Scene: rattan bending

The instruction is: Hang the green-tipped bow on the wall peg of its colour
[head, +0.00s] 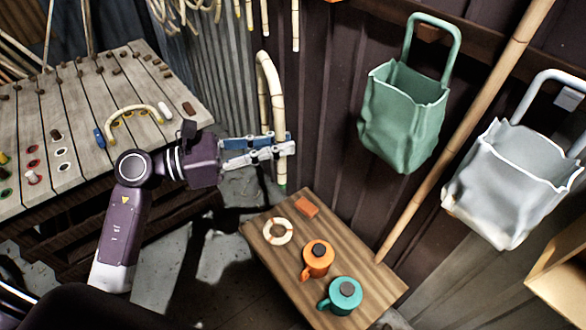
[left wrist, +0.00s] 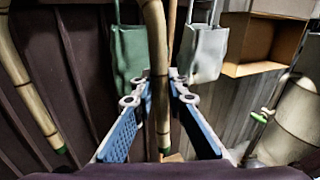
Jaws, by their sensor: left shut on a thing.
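My left gripper (head: 279,147) is shut on one leg of the green-tipped bow (head: 268,68), a pale rattan arch. It holds the bow upright in front of the dark wall, with the bend at the top. A green tip (head: 282,187) shows below the fingers. In the left wrist view the gripped leg (left wrist: 158,75) stands between the blue fingers (left wrist: 158,92), and the other leg (left wrist: 25,90) is at the left with its own green tip (left wrist: 62,150). I cannot make out a green wall peg. My right gripper is not in view.
A green bag (head: 402,120) and a grey-white bag (head: 510,180) hang on the wall at right, with a leaning pole (head: 465,130) between them. A low table (head: 350,245) bears two mugs.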

